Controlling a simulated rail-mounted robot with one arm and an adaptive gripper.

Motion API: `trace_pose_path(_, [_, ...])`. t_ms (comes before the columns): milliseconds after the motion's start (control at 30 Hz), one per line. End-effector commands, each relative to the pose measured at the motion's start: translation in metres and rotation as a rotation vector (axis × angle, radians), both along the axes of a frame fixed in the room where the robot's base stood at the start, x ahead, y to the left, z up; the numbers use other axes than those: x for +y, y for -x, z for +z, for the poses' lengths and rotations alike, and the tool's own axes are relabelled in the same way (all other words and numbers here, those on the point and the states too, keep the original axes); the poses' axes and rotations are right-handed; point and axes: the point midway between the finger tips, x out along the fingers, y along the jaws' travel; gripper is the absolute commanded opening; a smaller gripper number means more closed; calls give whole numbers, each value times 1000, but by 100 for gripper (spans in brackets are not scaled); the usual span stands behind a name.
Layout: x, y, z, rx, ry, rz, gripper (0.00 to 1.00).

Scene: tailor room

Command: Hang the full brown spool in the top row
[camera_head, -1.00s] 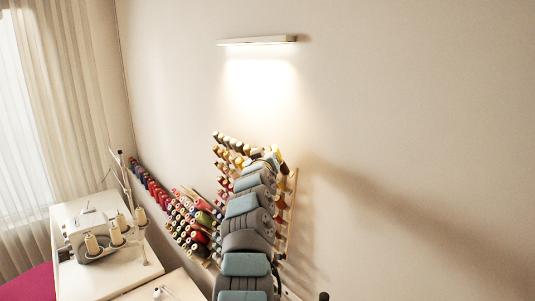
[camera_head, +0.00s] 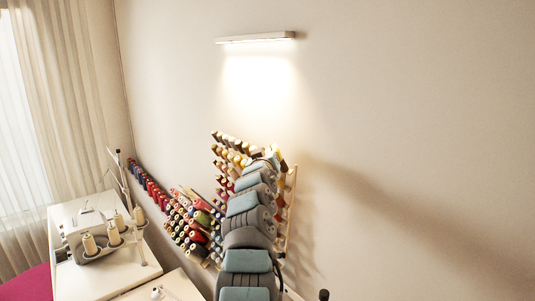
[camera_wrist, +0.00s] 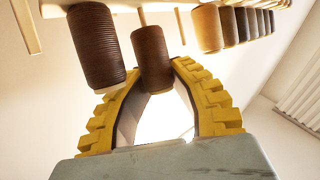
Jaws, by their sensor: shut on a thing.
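A brown spool (camera_wrist: 152,58) sits between the fingertips of my gripper (camera_wrist: 155,72) in the wrist view. The yellow ribbed fingers are closed on its lower end. A wooden peg (camera_wrist: 142,16) shows just above the spool; I cannot tell whether the spool is on it. A larger dark brown spool (camera_wrist: 96,45) hangs close to the left. In the head view the spool rack (camera_head: 290,215) stands against the wall, and my arm covers much of it. The gripper's tips and held spool are not clear there, near the rack's top.
A tan-brown spool (camera_wrist: 207,28) and several darker ones hang in line to the right. A bare peg (camera_wrist: 180,26) stands between it and the held spool. In the head view, a sewing machine (camera_head: 88,232) stands on the white table at left. The right wall is bare.

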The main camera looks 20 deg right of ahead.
Motion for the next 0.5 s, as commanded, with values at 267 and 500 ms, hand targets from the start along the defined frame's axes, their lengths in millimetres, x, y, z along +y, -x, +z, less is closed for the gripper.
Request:
trace_pose_path(267, [-4,-1,-6,-1,-1,-1,3])
trace_pose_path(500, [-8,-1,-12,2,0,-3,3])
